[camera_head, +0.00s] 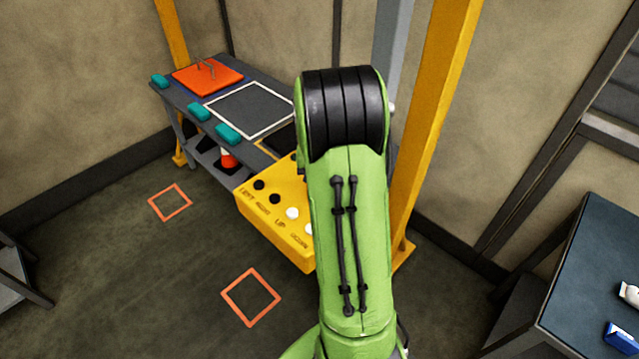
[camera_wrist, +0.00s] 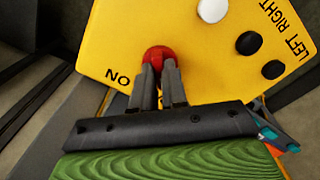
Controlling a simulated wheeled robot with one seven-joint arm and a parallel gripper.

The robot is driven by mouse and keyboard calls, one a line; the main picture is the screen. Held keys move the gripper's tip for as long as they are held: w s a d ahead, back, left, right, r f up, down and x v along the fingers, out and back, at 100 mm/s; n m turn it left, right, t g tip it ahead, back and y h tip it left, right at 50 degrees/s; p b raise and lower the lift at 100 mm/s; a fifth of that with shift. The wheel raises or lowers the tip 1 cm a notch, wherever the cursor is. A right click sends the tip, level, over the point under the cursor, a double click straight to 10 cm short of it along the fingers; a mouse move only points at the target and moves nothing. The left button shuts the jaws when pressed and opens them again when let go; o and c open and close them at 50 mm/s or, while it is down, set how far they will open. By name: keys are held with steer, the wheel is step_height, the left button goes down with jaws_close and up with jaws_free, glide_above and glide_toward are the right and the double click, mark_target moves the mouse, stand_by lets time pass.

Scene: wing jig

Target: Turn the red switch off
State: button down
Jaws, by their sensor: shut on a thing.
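The red switch (camera_wrist: 157,53) is a round red knob on the yellow control box (camera_wrist: 120,35) in the wrist view. The label ON appears upside down beside it, to the left. My gripper (camera_wrist: 160,70) is at the switch, with its two dark fingers shut on the knob. In the head view the yellow box (camera_head: 262,222) stands left of my green arm. The red switch and my gripper are hidden behind the arm there.
Black and white buttons (camera_head: 292,213) sit on the box. Behind it stands a grey bench (camera_head: 178,97) with a red plate (camera_head: 207,76) and teal blocks (camera_head: 199,111). A yellow post (camera_head: 432,120) rises right of my arm. A dark table (camera_head: 590,260) is at the right.

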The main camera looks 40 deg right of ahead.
steer(key=shift+w+r, duration=0.1)
stand_by(0.4)
steer(key=c, duration=1.2)
jaws_free()
steer(key=shift+o, duration=0.2)
step_height(320, 180, up, 16)
steer(key=p, duration=0.2)
steer(key=shift+p, duration=0.3)
steer(key=shift+a, duration=0.1)
steer(key=s+a+r+n+t, duration=0.2)
steer(key=s+a, duration=0.1)
steer(key=a, duration=0.5)
steer(key=s+a+r+n+t, duration=0.1)
steer(key=s+a+r+n, duration=0.15)
steer(key=a, duration=0.45)
steer(key=s+a+f+n+t, duration=0.2)
steer(key=s+a+f+n, duration=0.2)
steer(key=s+a, duration=0.4)
steer(key=shift+s+f+t, duration=0.15)
steer(key=shift+s+t, duration=0.15)
steer(key=shift+s, duration=0.65)
